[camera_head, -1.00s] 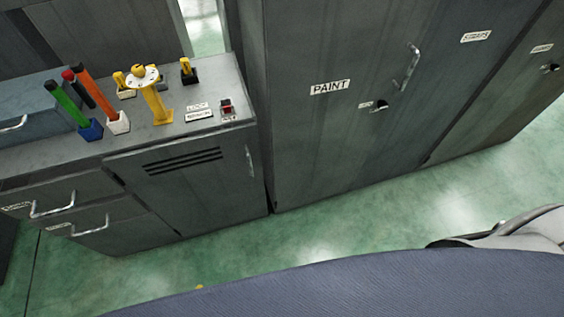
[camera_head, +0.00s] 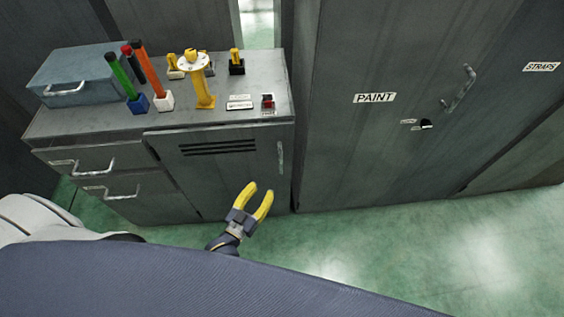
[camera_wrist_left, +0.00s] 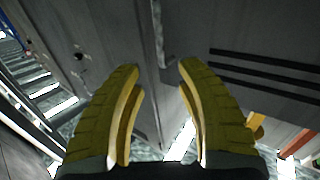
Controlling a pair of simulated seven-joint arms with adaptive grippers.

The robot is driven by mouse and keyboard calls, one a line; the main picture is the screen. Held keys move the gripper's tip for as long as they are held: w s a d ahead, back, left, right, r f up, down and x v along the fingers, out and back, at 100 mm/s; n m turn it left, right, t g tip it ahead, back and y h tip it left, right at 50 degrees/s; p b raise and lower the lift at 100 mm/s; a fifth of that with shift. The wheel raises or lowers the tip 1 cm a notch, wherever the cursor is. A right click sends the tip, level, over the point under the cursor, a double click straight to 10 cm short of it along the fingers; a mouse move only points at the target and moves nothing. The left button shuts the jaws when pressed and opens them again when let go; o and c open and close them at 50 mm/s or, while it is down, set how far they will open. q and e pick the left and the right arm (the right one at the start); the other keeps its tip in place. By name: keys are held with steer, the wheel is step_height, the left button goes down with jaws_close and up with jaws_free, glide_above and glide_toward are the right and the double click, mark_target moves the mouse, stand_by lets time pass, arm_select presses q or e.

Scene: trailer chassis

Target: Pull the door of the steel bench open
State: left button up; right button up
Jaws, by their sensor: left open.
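The steel bench (camera_head: 225,117) stands at the left of the head view. Its dark grey door (camera_head: 215,175) has slots near the top and looks shut. The door's upright metal handle (camera_head: 280,158) is near its right edge. My left gripper (camera_head: 259,190) is open and empty, with yellow fingers pointing up in front of the door, below and left of the handle in the picture. In the left wrist view the slotted door (camera_wrist_left: 250,100) is at the right, and the handle (camera_wrist_left: 161,42) shows just beyond the gap between the open fingertips (camera_wrist_left: 160,68). My right gripper is out of view.
A blue-grey toolbox (camera_head: 75,75), coloured markers (camera_head: 148,72) and a yellow stand (camera_head: 203,90) are on the bench top. Drawers with handles (camera_head: 105,165) are left of the door. A tall PAINT cabinet (camera_head: 380,140) stands close on the right. The green floor (camera_head: 370,240) in front is clear.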

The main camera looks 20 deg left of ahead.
mark_target(280, 164)
arm_select(q)
steer(key=x, duration=1.4)
steer(key=shift+c, duration=0.5)
jaws_close()
steer(key=shift+s, duration=0.1)
